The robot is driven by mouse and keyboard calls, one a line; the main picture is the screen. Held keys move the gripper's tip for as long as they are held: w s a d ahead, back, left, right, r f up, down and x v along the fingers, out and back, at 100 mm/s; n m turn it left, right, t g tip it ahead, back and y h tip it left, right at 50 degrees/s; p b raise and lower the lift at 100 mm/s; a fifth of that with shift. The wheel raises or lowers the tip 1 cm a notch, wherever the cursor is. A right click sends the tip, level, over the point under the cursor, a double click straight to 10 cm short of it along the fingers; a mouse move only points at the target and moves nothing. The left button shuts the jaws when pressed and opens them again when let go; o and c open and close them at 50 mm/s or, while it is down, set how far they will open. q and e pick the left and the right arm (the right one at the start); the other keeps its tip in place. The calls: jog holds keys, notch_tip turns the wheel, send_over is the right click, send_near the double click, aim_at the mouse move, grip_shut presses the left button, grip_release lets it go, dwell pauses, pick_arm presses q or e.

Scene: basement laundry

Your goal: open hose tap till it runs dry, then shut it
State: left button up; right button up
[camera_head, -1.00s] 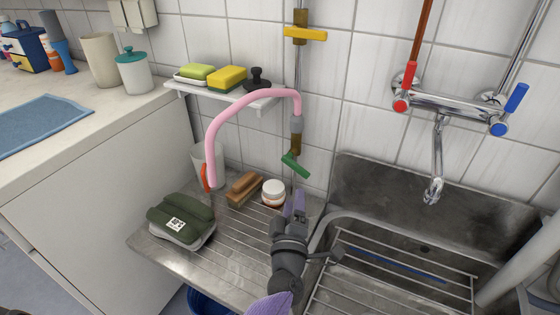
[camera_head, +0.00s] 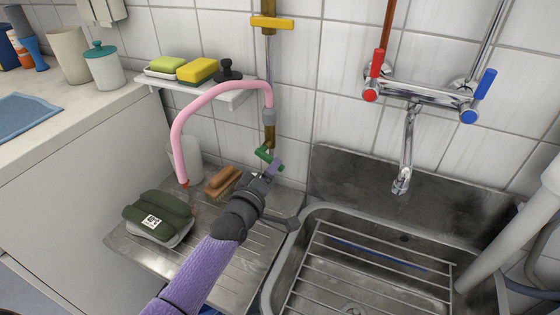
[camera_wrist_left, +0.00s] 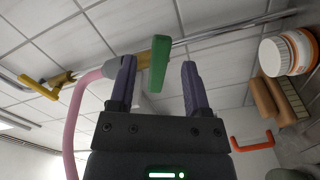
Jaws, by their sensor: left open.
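The green tap handle (camera_head: 267,155) sits low on the brass pipe against the tiled wall. It also shows in the wrist view (camera_wrist_left: 159,64). A pink hose (camera_head: 203,95) arches from a grey fitting (camera_head: 268,116) above it, down to the left. Its lower end is by a pale container (camera_head: 187,160); I cannot make out any water. A yellow handle (camera_head: 271,22) is higher on the pipe. My left gripper (camera_head: 267,170) is open at the green handle. In the wrist view the handle lies between the fingers, nearer the left one; contact is unclear. My right gripper is out of view.
A brush (camera_head: 222,181) and a green pack (camera_head: 158,215) lie on the draining board. A shelf (camera_head: 225,98) with sponges is above. The metal sink (camera_head: 285,255) and a wall mixer (camera_head: 420,93) with red and blue levers are to the right.

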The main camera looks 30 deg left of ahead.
pick_arm(q)
jog(key=w+b, duration=0.2)
jog(key=w, duration=0.2)
jog(key=shift+w+a, duration=0.15)
jog(key=shift+w, duration=0.25)
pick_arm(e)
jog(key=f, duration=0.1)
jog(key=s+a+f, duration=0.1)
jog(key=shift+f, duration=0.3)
pick_arm(q)
grip_shut()
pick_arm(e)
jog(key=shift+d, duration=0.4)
